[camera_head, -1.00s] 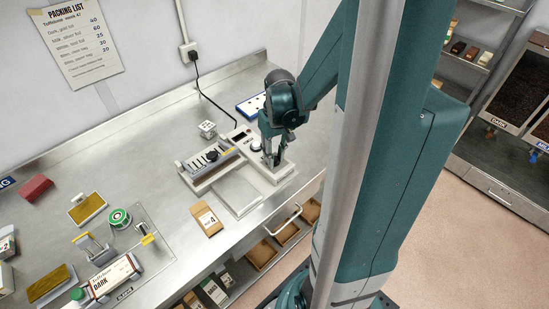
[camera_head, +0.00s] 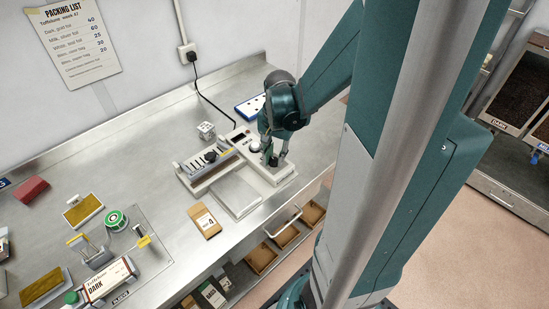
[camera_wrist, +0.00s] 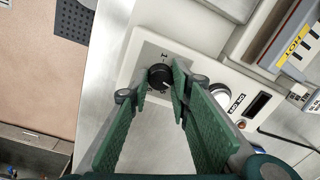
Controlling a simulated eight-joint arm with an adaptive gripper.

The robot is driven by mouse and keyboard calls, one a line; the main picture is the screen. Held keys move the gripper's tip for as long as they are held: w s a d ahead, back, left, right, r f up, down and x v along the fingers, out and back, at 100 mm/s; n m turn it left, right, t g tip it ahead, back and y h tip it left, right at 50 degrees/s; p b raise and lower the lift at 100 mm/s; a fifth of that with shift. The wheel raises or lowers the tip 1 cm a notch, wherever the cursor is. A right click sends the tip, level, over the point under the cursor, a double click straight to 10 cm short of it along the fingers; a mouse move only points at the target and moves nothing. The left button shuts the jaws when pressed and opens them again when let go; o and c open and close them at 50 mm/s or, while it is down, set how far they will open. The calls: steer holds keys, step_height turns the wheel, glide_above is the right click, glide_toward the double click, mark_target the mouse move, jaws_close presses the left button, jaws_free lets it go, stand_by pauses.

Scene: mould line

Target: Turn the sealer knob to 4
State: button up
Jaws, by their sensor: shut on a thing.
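The sealer (camera_head: 262,168) stands on the steel bench, with its control strip at its right side. Its black knob (camera_wrist: 160,77) shows in the wrist view, on a grey plate with a dial; the pointer and most of the numbers are too small or hidden to read. My gripper (camera_wrist: 162,82) has its green fingers on both sides of the knob, shut on it. In the head view my gripper (camera_head: 272,158) hides the knob.
A display and a round white button (camera_wrist: 298,92) sit on the sealer near my gripper. A brown packet marked 4 (camera_head: 205,220) lies in front. A power cord runs to the wall socket.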

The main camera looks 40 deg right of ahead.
mark_target(276, 160)
steer(key=shift+m, duration=0.7)
steer(key=o, duration=0.9)
steer(key=shift+r, duration=0.2)
steer(key=shift+s+d+r, duration=0.1)
steer(key=shift+s+r, duration=0.05)
steer(key=shift+r, duration=2.75)
steer(key=shift+s+r, duration=0.15)
steer(key=shift+r, duration=2.75)
